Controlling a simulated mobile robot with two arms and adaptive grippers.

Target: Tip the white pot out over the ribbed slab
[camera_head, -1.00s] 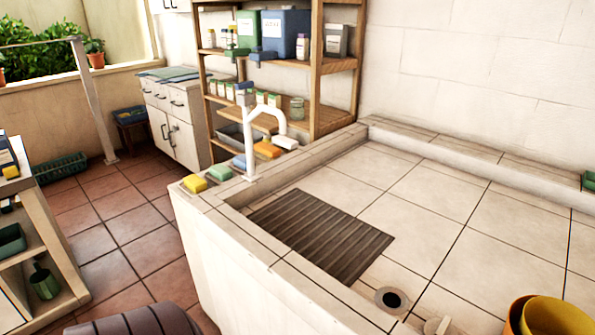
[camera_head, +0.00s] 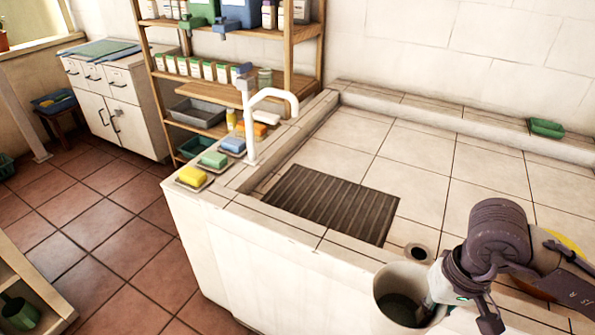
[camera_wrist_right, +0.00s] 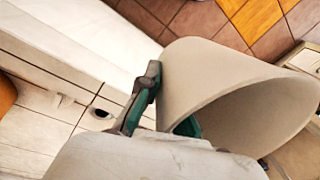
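The white pot (camera_head: 381,304) is at the lower right of the head view, over the basin's front wall, with its mouth up. My right gripper (camera_head: 432,297) is shut on its right-hand wall. In the wrist view, the pot (camera_wrist_right: 205,75) has one finger outside its wall and a green part of the other finger inside. Its interior is dark at the bottom, and I cannot tell what it contains. The brown ribbed slab (camera_head: 330,203) lies flat on the basin floor, left of and beyond the pot, with nothing on it. My left gripper is out of view.
A round drain hole (camera_head: 418,252) lies between slab and pot. A white tap (camera_head: 254,125) stands at the basin's left corner, beside soaps on dishes (camera_head: 213,160). A yellow pot (camera_head: 567,247) is partly behind my right arm. The tiled basin floor (camera_head: 400,160) beyond the slab is clear.

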